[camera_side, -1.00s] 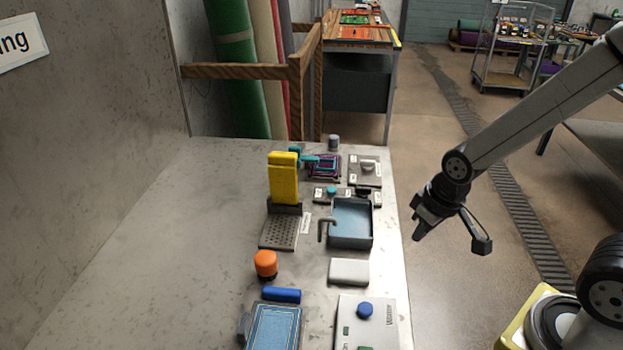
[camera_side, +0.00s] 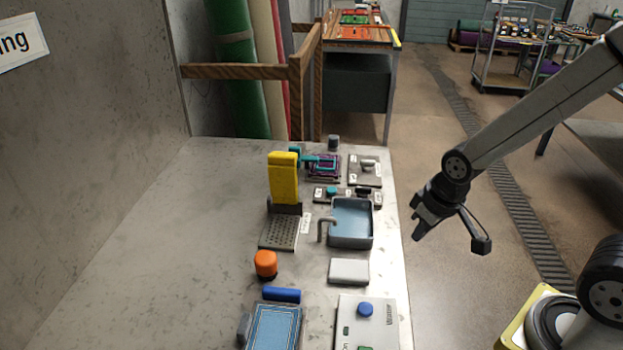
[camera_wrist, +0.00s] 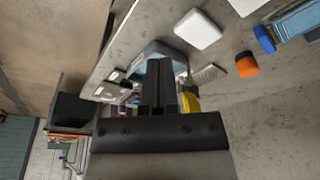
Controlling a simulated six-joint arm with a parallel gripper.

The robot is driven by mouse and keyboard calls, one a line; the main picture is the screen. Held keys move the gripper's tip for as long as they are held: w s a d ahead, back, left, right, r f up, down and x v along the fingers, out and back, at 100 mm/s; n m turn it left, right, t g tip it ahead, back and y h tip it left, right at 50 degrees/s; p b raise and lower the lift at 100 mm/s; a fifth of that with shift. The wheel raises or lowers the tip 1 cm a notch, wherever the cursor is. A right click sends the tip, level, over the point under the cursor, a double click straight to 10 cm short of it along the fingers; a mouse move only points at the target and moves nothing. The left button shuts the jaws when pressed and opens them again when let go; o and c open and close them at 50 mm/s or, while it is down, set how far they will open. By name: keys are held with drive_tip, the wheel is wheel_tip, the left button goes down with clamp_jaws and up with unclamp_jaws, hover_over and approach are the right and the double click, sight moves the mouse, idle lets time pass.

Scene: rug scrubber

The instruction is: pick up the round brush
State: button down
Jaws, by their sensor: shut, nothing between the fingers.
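The round brush looks to be the short orange knob with a dark base (camera_side: 265,263), standing upright on the grey bench. It also shows in the wrist view, as an orange and black piece (camera_wrist: 247,64) right of my fingers. My gripper (camera_side: 418,231) hangs in the air beyond the bench's right edge, well apart from the brush. In the wrist view, my gripper's dark fingers (camera_wrist: 160,86) are together with nothing between them. The brush's underside is hidden.
Near the brush are a blue roll (camera_side: 282,295), a blue-topped pad (camera_side: 273,328) and a white block (camera_side: 349,271). A yellow upright piece (camera_side: 284,180) stands behind, beside a blue-grey basin (camera_side: 351,240). The bench's left part is clear.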

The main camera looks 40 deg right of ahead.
idle(0.3)
unclamp_jaws()
drive_tip(key=m+g+y, duration=0.2)
drive_tip(key=m+g, duration=0.1)
drive_tip(key=m, duration=1.4)
hover_over(265, 256)
drive_tip(key=d, duration=0.2)
drive_tip(key=f, duration=0.5)
drive_tip(key=shift+s+a+f, duration=0.15)
drive_tip(key=shift+s+f, duration=0.05)
drive_tip(key=shift+f, duration=0.2)
drive_tip(key=shift+w+a+f+m, duration=0.15)
drive_tip(key=shift+a+m, duration=0.25)
drive_tip(key=shift+m, duration=0.1)
drive_tip(key=shift+a+f, duration=0.2)
drive_tip(key=shift+f, duration=1.1)
